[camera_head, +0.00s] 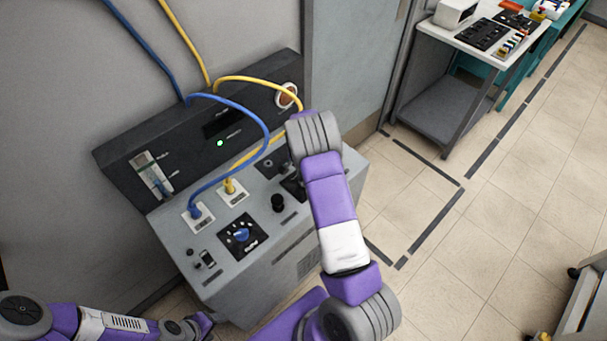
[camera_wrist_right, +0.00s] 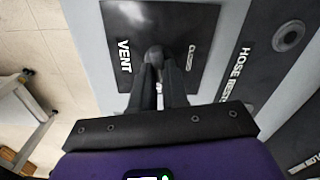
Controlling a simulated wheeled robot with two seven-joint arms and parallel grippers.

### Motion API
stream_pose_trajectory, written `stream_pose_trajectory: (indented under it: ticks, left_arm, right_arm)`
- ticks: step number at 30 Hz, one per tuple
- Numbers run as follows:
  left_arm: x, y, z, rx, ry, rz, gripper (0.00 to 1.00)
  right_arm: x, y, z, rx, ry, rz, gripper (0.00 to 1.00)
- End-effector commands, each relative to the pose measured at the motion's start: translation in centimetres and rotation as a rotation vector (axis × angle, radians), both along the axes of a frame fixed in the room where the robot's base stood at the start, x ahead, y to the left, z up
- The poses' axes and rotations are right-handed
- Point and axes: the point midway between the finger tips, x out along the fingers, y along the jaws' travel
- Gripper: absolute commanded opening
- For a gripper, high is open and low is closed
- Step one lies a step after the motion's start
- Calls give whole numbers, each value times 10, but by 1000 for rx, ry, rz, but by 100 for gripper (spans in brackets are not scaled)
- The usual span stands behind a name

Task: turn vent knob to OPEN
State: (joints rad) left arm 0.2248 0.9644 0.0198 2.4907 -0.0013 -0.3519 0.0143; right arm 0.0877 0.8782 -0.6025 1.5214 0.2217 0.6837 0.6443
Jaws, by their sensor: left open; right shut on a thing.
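The vent knob (camera_wrist_right: 153,54) is dark and sits on a black plate (camera_wrist_right: 187,28) marked VENT and CLOSED in the right wrist view. My right gripper (camera_wrist_right: 157,75) is shut on this knob, with its fingers on either side. The knob's pointer cannot be made out, and no OPEN mark is readable. In the head view my right arm covers most of the vent plate (camera_head: 291,187) and hides the gripper's fingertips. My left gripper (camera_head: 203,323) is at the bottom left of the head view, low beside the console and away from the knob; it is open.
The grey console (camera_head: 222,277) carries a blue dial (camera_head: 241,235), a black knob (camera_head: 278,202) and toggle switches. A blue hose (camera_head: 262,128) and a yellow hose (camera_head: 246,79) arch over it near my right arm. A cart (camera_head: 437,113) stands at upper right; the floor between is clear.

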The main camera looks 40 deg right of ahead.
Motion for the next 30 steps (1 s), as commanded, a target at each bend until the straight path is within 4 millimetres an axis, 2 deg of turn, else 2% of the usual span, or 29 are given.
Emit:
stream_pose_trajectory:
  ticks: [12,29,30]
  left_arm:
    - [0,0,3,0,0,0,59]
    - [0,0,3,0,0,0,59]
    - [0,0,3,0,0,0,59]
  right_arm:
    - [-1,0,1,0,-2,-201,0]
    - [-1,0,1,0,-3,-235,0]
    - [-1,0,1,0,-3,-235,16]
